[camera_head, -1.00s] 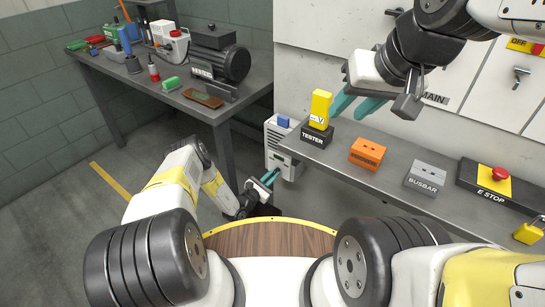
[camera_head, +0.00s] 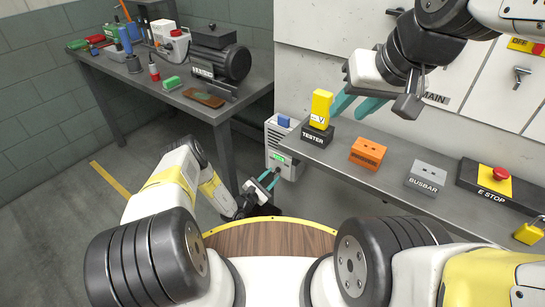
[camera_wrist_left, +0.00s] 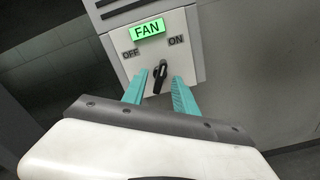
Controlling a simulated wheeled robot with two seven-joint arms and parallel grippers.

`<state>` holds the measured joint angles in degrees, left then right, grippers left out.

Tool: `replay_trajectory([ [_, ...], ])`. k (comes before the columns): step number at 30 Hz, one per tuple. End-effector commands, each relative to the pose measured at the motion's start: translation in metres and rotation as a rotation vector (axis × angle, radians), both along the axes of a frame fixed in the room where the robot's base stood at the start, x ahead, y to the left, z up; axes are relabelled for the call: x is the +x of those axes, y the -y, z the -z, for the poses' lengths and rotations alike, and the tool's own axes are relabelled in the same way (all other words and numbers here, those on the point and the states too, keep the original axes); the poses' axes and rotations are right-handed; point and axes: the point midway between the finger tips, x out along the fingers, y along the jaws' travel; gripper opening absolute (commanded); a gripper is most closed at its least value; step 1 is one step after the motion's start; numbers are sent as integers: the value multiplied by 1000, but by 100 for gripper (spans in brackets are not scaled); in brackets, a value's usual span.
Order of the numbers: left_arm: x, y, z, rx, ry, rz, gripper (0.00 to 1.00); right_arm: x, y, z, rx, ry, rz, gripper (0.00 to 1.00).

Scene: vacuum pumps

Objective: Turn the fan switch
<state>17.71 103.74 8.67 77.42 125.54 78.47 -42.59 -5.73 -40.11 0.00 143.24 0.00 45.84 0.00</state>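The fan switch is a small black lever (camera_wrist_left: 160,77) on a light panel below a bright green FAN label (camera_wrist_left: 149,30). OFF is printed to its left and ON to its right. The lever's upper end leans slightly right of upright. My left gripper (camera_wrist_left: 159,88) is open, with one teal finger on each side of the lever. I cannot tell whether either finger touches it. In the head view the fan box (camera_head: 289,170) is beside the bench, with my left gripper (camera_head: 268,181) in front of it. My right gripper (camera_head: 357,104) is open and empty above the right bench.
The right bench (camera_head: 335,175) holds a yellow tester (camera_head: 321,108) in a black stand, an orange block (camera_head: 367,154), a grey busbar block (camera_head: 426,178) and an E-stop (camera_head: 500,174). A dark workbench (camera_head: 215,113) with a motor (camera_head: 221,60) stands at the left.

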Motion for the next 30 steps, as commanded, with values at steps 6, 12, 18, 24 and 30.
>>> replay_trajectory([
  [6, -6, -5, 0, 0, 0, 0, 34, 0, 0, 0, 0, 0, 0, 36],
  [12, -7, -5, 0, 1, 1, 0, 34, 0, 0, 0, 0, 0, 0, 36],
  [18, -10, -8, 0, 1, -1, 0, 34, 0, 0, 0, 0, 0, 0, 36],
  [24, -26, -20, 0, 0, 0, -1, 34, 0, 0, 0, 0, 0, 0, 36],
  [30, -42, -32, 0, 0, -2, -2, 34, 0, 0, 0, 0, 0, 0, 36],
])
